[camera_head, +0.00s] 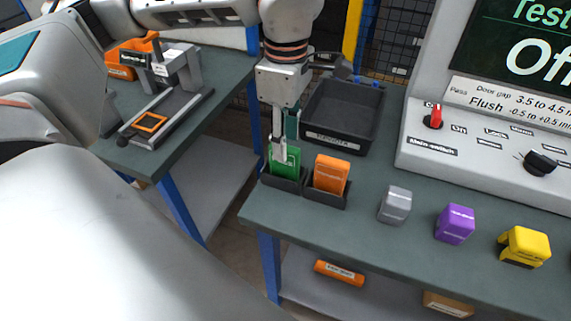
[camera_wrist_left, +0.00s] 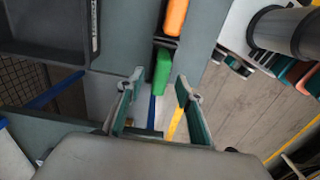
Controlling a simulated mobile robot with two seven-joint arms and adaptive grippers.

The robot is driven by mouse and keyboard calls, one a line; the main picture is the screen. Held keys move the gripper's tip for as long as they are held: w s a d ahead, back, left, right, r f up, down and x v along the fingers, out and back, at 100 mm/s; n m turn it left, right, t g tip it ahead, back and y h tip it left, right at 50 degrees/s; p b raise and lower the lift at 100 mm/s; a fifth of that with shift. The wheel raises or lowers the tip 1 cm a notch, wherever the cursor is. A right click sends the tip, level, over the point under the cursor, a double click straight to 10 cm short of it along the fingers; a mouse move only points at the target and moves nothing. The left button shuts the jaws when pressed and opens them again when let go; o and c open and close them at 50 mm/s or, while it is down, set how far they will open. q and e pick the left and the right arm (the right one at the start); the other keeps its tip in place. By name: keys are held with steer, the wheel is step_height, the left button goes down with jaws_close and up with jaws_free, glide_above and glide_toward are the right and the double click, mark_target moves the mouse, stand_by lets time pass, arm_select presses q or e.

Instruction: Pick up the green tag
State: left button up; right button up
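The green tag (camera_head: 287,163) stands upright in a small black holder (camera_head: 283,184) at the left front corner of the bench. My left gripper (camera_head: 281,152) points down at it from above, and one finger overlaps the tag in the head view. In the left wrist view, the green tag (camera_wrist_left: 161,72) lies between the two spread fingertips (camera_wrist_left: 159,82), with a gap on each side. The left gripper is open and holds nothing. My right gripper is in neither view.
An orange tag (camera_head: 331,174) stands in its own holder just right of the green one. A dark tray (camera_head: 344,113) lies behind. Grey (camera_head: 395,204), purple (camera_head: 455,223) and yellow (camera_head: 526,245) blocks stand to the right, before the switch console (camera_head: 470,150).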

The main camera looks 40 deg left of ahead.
mark_target(284, 164)
arm_select(q)
step_height(284, 164, down, 5)
steer(key=shift+a+f+b, duration=0.1)
steer(key=shift+f+b, duration=0.05)
steer(key=shift+b, duration=0.2)
steer(key=shift+s, duration=0.1)
steer(key=shift+c, duration=0.3)
jaws_close()
